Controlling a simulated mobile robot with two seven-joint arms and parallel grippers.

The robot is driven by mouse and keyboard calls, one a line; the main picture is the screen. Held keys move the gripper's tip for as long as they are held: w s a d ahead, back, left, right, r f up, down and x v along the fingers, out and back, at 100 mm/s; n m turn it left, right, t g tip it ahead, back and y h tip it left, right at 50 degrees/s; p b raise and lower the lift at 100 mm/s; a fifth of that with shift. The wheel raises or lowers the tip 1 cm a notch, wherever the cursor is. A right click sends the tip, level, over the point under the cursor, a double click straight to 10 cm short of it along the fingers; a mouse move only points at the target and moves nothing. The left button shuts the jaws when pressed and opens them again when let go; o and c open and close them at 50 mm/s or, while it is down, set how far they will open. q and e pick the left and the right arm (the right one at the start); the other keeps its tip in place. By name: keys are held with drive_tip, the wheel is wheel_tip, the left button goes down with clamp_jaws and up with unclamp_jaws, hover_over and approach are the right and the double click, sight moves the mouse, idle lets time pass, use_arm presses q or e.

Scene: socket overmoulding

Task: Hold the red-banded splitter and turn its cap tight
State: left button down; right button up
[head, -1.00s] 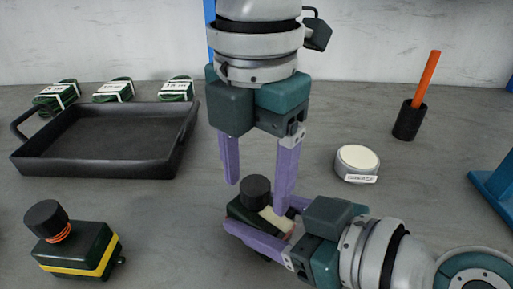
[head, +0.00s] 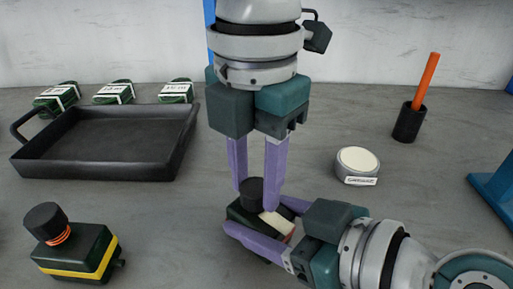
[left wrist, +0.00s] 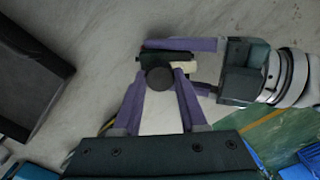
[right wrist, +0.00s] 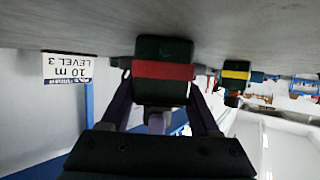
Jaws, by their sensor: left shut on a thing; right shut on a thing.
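The red-banded splitter (head: 238,213) is a dark green body with a black round cap (head: 251,189) on its top. Its red band (right wrist: 163,71) shows plainly in the right wrist view. My right gripper (head: 257,215) comes in from the right, low down, and is shut on the splitter's body. My left gripper (head: 256,198) points down from above and is shut on the cap, one finger on each side. The left wrist view shows the cap (left wrist: 159,79) between the left fingertips. The fingers hide part of the body, and I cannot tell how tight the cap sits.
A yellow-banded splitter (head: 80,250) stands at the front left. A black tray (head: 92,173) lies behind it, with green white-labelled blocks (head: 113,93) beyond. A round labelled disc (head: 357,163), a black cup (head: 409,124) with an orange stick and a blue stand (head: 494,190) are at right.

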use_arm(q)
drive_tip(key=shift+m, duration=0.3)
drive_tip(key=m, duration=0.4)
drive_tip(key=shift+d+r+m, duration=0.1)
drive_tip(key=shift+d+m, duration=0.05)
drive_tip(key=shift+m, duration=1.85)
use_arm(e)
drive_tip(key=shift+d+f, duration=0.1)
drive_tip(key=shift+f, duration=0.1)
drive_tip(key=shift+s, duration=0.1)
use_arm(q)
drive_tip(key=c, duration=0.9)
unclamp_jaws()
drive_tip(key=o, duration=0.5)
drive_tip(key=shift+c, duration=0.2)
use_arm(e)
drive_tip(key=shift+r, duration=0.1)
